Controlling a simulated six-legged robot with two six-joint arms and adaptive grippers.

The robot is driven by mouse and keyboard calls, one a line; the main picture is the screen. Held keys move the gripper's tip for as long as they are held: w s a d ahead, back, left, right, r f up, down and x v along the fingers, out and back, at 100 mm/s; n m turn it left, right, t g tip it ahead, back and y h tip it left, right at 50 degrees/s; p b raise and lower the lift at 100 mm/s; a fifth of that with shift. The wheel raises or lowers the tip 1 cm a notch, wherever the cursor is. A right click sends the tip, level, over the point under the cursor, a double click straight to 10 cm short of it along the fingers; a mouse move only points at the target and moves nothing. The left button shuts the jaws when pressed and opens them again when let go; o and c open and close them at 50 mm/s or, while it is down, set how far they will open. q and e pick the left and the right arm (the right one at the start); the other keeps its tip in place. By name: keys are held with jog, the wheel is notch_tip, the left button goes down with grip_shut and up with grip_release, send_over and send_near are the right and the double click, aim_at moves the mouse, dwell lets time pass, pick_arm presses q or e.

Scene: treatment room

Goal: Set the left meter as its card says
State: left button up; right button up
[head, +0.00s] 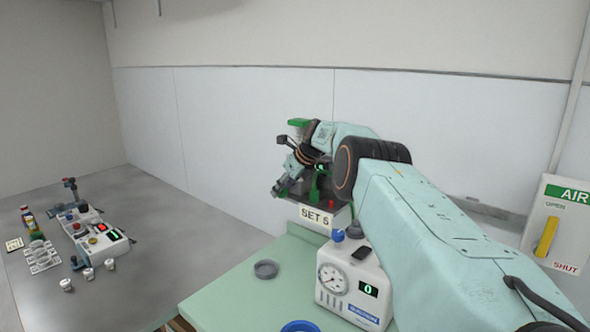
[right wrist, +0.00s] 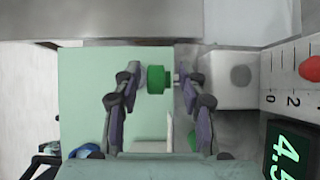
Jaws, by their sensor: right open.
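A meter with a dark top, a red knob (head: 332,204) and green parts stands at the back of the green table, partly hidden by my right arm. Its card (head: 315,217) reads SET 5. In the right wrist view its lit green display (right wrist: 286,150) reads 4.5, cut by the frame edge, beside a white numbered scale (right wrist: 290,78). My right gripper (head: 287,184) is at this meter. In the right wrist view the open right gripper (right wrist: 157,110) has a green knob (right wrist: 159,80) between its fingers, with visible gaps. My left gripper is out of view.
A white meter (head: 345,290) with a round dial and a display reading 0 stands in front. A small grey dish (head: 265,269) and a blue ring-shaped thing (head: 299,326) lie on the green table (head: 225,290). A grey counter (head: 150,235) with small items is left. An AIR panel (head: 556,225) is right.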

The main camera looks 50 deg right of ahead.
jog(key=shift+s+a+r, duration=0.3)
jog(key=shift+s+r, duration=0.15)
jog(key=shift+r, duration=0.25)
jog(key=v, duration=0.8)
jog(key=shift+s+r, duration=0.25)
jog(key=shift+a, duration=0.1)
dwell(1.3)
